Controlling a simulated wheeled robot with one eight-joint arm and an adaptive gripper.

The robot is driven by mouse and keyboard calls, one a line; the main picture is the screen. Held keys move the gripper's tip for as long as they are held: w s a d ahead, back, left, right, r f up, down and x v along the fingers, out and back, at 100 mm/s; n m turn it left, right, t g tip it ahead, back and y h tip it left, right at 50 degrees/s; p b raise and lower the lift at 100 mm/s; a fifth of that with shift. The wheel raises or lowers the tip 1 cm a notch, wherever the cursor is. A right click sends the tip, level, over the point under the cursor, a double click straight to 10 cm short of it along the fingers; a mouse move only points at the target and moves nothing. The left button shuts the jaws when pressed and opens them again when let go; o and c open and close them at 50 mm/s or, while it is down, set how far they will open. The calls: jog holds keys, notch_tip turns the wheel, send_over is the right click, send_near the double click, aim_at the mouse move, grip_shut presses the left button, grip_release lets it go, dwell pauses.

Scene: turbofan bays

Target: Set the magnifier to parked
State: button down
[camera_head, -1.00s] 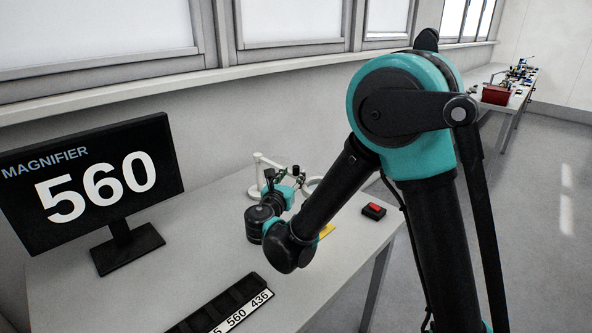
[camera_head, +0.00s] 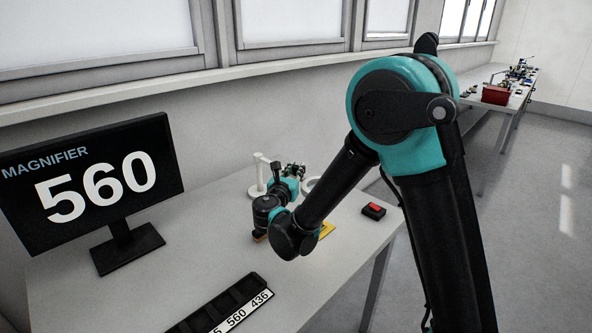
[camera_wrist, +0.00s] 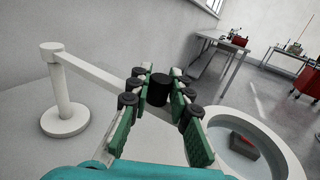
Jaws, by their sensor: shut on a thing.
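The magnifier has a white post (camera_head: 258,178) on a round base and a pale ring (camera_head: 311,184). In the wrist view the post (camera_wrist: 64,95) is at left. Its white arm runs toward a black knob (camera_wrist: 159,89). The ring (camera_wrist: 238,124) is at right. My gripper (camera_wrist: 160,97), with green-padded fingers, is shut on the black knob. In the head view my gripper (camera_head: 294,171) is small and partly hidden by my wrist, beside the ring. The monitor (camera_head: 95,187) reads "MAGNIFIER 560".
A black rack (camera_head: 222,308) with labels including 560 and 436 lies at the table's front. A black box with a red top (camera_head: 374,210) is near the right edge. A yellow item (camera_head: 327,230) is partly behind my arm. Another bench with a red bin (camera_head: 495,94) stands far right.

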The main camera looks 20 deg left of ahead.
dwell(0.4)
jog(key=w+n+g+y, duration=0.8)
jog(key=w+n+y, duration=0.4)
jog(key=w, duration=0.8)
jog(key=shift+w+a+g+y, duration=0.15)
jog(key=shift+a+g+y, duration=0.2)
jog(key=shift+y, duration=1.55)
jog(key=c, duration=1.5)
grip_release()
jog(key=shift+d, duration=0.1)
jog(key=shift+c, duration=0.2)
jog(key=shift+o, duration=0.9)
